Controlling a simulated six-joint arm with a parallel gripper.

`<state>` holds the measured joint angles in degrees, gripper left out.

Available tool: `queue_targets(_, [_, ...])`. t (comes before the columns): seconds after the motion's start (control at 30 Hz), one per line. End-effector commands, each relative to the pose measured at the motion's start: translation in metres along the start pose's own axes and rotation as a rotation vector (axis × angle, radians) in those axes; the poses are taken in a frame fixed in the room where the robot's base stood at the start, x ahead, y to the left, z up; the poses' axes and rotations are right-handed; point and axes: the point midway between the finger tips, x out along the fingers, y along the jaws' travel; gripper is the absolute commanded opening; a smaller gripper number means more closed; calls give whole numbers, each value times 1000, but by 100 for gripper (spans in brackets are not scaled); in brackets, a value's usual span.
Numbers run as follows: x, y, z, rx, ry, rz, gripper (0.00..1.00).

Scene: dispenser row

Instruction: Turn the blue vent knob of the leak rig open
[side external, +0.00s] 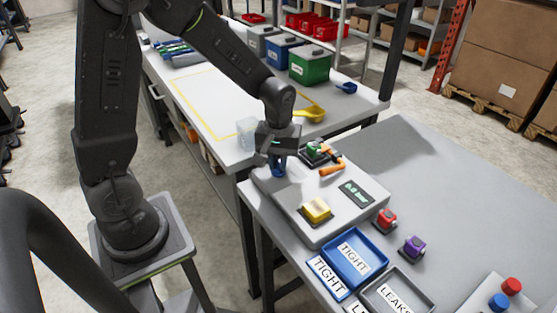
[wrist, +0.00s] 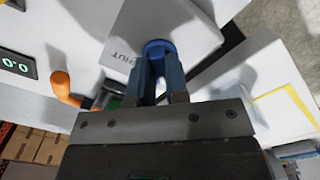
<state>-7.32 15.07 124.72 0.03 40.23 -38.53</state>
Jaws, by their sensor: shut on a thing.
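The leak rig (side external: 290,205) is a pale grey box on the near table, with a dark display (side external: 356,193) showing green digits; the display reads 0.0 in the wrist view (wrist: 17,65). The round blue vent knob (wrist: 158,46) is on the rig's end, beside printed lettering ending in "UT". My gripper (wrist: 158,78) points at the knob and is shut on it, with one finger at each side. In the side view my gripper (side external: 277,163) is over the rig's far left corner and mostly hides the knob.
An orange lever (side external: 332,166) and a green-topped part stand close beside my gripper. A yellow block (side external: 317,210) sits on the rig. Red (side external: 385,219) and purple (side external: 412,247) blocks, a blue TIGHT tray (side external: 329,253) and a grey LEAKS tray (side external: 372,288) are nearby.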

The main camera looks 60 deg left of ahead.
Motion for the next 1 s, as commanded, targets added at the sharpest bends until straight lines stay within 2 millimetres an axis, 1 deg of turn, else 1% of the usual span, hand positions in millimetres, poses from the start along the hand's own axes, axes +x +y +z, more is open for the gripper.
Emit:
queue_targets(0.1, [0, 0, 0, -5, 1, 2, 0])
queue_targets(0.13, [0, 0, 0, -5, 1, 2, 16])
queue_targets(0.4, [0, 0, 0, -2, 0, 1, 40])
queue_targets(0.63, [-1, 0, 0, -1, 0, 1, 40])
queue_targets(0.73, [-6, 0, -1, -1, 2, 3, 40])
queue_targets(0.87, [-25, 0, -1, -1, 4, 4, 40])
queue_targets(1.0, [-56, 1, -1, -1, 6, 5, 40])
